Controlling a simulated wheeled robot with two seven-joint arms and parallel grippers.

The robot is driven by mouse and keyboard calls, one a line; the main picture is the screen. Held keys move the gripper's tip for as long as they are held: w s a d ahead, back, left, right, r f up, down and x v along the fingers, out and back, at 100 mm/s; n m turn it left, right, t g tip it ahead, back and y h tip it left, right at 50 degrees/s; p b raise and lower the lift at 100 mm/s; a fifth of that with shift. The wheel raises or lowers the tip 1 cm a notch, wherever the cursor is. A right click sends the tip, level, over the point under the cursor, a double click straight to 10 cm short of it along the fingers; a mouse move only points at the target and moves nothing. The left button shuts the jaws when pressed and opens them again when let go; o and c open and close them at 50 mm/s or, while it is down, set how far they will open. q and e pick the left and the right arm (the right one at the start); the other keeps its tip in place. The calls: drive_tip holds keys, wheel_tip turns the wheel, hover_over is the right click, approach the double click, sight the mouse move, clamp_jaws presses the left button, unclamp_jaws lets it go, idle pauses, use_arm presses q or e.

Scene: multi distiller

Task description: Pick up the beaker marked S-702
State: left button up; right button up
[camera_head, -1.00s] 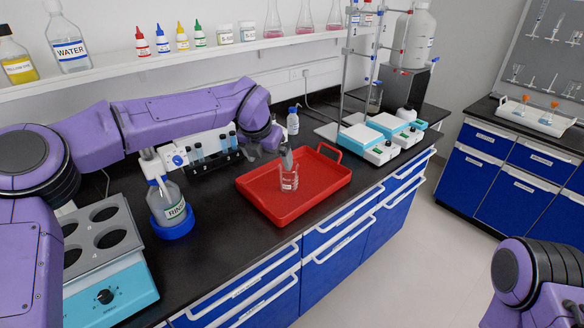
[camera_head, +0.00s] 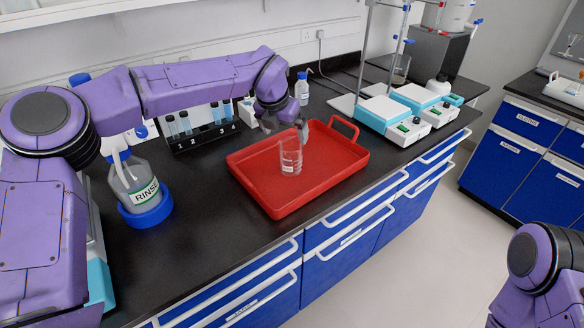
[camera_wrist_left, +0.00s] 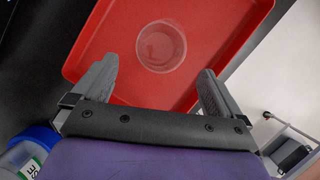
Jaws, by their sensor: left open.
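A clear glass beaker (camera_head: 290,158) stands upright on the red tray (camera_head: 252,187). It carries a small white label that I cannot read. My left gripper (camera_head: 286,127) is open and empty, just behind and above the beaker rim in the head view. In the left wrist view the beaker (camera_wrist_left: 161,46) sits between and slightly beyond the two open fingers of the left gripper (camera_wrist_left: 159,72), with no visible contact. Part of my right arm shows at the lower right of the head view, but its gripper is out of frame.
A rinse bottle (camera_head: 140,190) in a blue holder stands left of the tray. A black rack of tubes (camera_head: 200,130) and a small bottle (camera_head: 302,90) are behind it. Two white-and-teal devices (camera_head: 385,112) stand to the right. The counter's front edge is close to the tray.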

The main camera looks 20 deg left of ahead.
sight(291, 152)
use_arm(q)
drive_tip(key=p+x, duration=0.1)
drive_tip(key=x, duration=0.4)
drive_tip(key=shift+f, duration=0.2)
drive_tip(key=p+x, duration=0.2)
drive_tip(key=x, duration=0.3)
drive_tip(key=shift+d, duration=0.1)
drive_tip(key=shift+w+f, duration=0.2)
drive_tip(key=shift+f, duration=0.15)
drive_tip(key=shift+r, duration=0.1)
drive_tip(key=c, duration=1.1)
